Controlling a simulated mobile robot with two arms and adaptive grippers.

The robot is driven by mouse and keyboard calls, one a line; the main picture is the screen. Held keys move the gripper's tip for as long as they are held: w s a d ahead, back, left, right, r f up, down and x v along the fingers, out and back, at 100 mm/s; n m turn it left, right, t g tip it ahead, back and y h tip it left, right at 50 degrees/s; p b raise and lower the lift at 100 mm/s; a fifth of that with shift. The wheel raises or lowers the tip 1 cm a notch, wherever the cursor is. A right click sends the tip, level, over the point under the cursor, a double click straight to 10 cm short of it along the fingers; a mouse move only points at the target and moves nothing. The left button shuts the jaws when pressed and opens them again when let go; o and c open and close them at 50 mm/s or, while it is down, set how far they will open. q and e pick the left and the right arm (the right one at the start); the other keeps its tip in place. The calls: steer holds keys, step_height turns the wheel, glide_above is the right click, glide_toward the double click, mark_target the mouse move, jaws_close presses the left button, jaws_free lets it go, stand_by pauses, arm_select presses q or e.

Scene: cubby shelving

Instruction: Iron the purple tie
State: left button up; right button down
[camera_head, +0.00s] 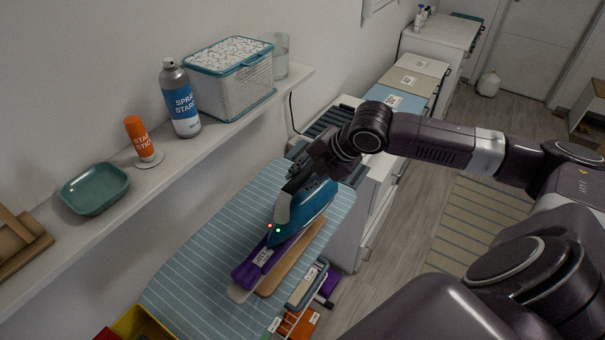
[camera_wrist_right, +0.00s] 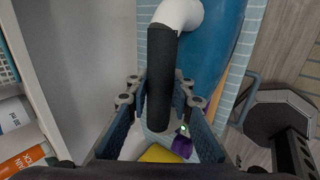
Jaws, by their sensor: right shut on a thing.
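The purple tie (camera_head: 252,266) lies folded on a narrow board on the blue striped ironing board (camera_head: 202,247). A pale label shows on the tie. A blue iron (camera_head: 306,208) stands over the upper part of the tie, its tip towards the tie's lower end; I cannot tell whether its plate touches the cloth. My right gripper (camera_head: 308,172) is shut on the iron's handle. In the right wrist view the black handle grip (camera_wrist_right: 161,80) lies between my fingers, and a bit of the tie (camera_wrist_right: 182,146) shows below. My left gripper is not in view.
A wall shelf (camera_head: 193,146) at the left holds a green dish (camera_head: 94,188), an orange stick (camera_head: 142,139), a spray starch can (camera_head: 180,98) and a white basket (camera_head: 229,78). A yellow bin (camera_head: 143,325) stands at the bottom left.

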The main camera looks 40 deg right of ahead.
mark_target(295, 186)
steer(key=shift+s+a+p, duration=0.25)
steer(key=shift+a, duration=0.35)
steer(key=shift+s+a+p, duration=0.2)
steer(key=shift+s+a, duration=0.1)
steer(key=shift+a, duration=0.3)
steer(key=shift+s+a+p, duration=0.25)
steer(key=shift+a, duration=0.35)
steer(key=shift+d, duration=0.1)
steer(key=shift+w+d+r+p, duration=0.1)
steer(key=shift+w+d+p, duration=0.1)
steer(key=shift+d+p, duration=0.2)
steer(key=shift+w+d+p, duration=0.3)
steer(key=shift+d+p, duration=0.1)
steer(key=shift+d, duration=0.35)
steer(key=shift+w+d+p, duration=0.3)
steer(key=shift+d+p, duration=0.05)
steer(key=shift+d, duration=0.35)
steer(key=shift+w+d, duration=0.2)
steer(key=shift+d, duration=0.25)
steer(key=shift+w+d, duration=0.2)
steer(key=shift+d, duration=0.25)
